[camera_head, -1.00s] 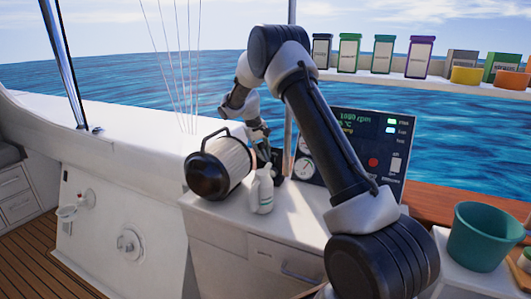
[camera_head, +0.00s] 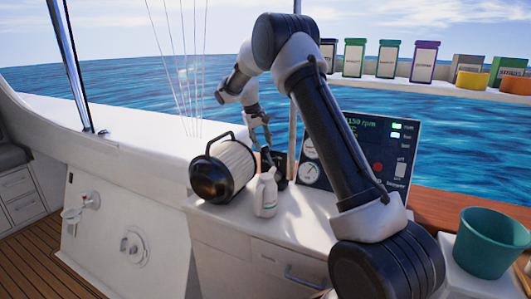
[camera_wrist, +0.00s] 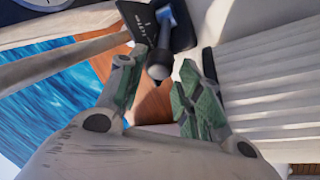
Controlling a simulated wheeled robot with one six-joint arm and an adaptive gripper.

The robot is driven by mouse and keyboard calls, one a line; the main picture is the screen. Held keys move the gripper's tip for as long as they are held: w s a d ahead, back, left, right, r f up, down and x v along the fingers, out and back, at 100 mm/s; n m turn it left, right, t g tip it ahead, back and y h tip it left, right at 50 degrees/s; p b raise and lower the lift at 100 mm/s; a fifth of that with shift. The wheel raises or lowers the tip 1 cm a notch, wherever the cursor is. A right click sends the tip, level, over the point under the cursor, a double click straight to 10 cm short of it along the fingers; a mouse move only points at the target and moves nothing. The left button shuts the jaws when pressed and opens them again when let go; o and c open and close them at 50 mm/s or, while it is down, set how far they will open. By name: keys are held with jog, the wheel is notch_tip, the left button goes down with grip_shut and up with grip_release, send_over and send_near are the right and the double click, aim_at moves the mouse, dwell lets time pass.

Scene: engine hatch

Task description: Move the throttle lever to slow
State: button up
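The throttle lever shows in the wrist view as a dark round knob (camera_wrist: 158,69) on a short stem with a blue part, above a black marked plate (camera_wrist: 182,28). In the head view, its dark base (camera_head: 278,163) is partly hidden behind a white bottle and my arm. My gripper (camera_wrist: 173,66) is open, its green-padded fingers apart on either side of the knob in the picture, the knob nearer the left finger. I cannot tell whether they touch. In the head view my gripper (camera_head: 262,138) points down just above the lever area.
A white ribbed canister (camera_head: 236,160) with black ends lies left of the lever; its ribs fill the right of the wrist view. A white bottle (camera_head: 266,195) stands in front. The instrument panel (camera_head: 400,160), partly behind my arm, shows lit green text ending "150 rpm".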

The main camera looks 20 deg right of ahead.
jog(key=v, duration=0.5)
dwell(0.3)
jog(key=s+f+n+g+y, duration=0.1)
jog(key=s+f, duration=0.3)
jog(key=s, duration=0.2)
jog(key=s+r+t+y, duration=0.1)
jog(key=s+r, duration=0.3)
jog(key=s, duration=0.9)
jog(key=s+r+t, duration=0.2)
jog(key=s+r, duration=0.1)
jog(key=s, duration=1.1)
jog(key=s+r+t+y, duration=0.1)
jog(key=s+r, duration=0.3)
jog(key=s, duration=1)
jog(key=shift+s+r+m+t+y, duration=0.2)
jog(key=shift+r+m+t+y, duration=0.1)
jog(key=shift+r+m, duration=0.1)
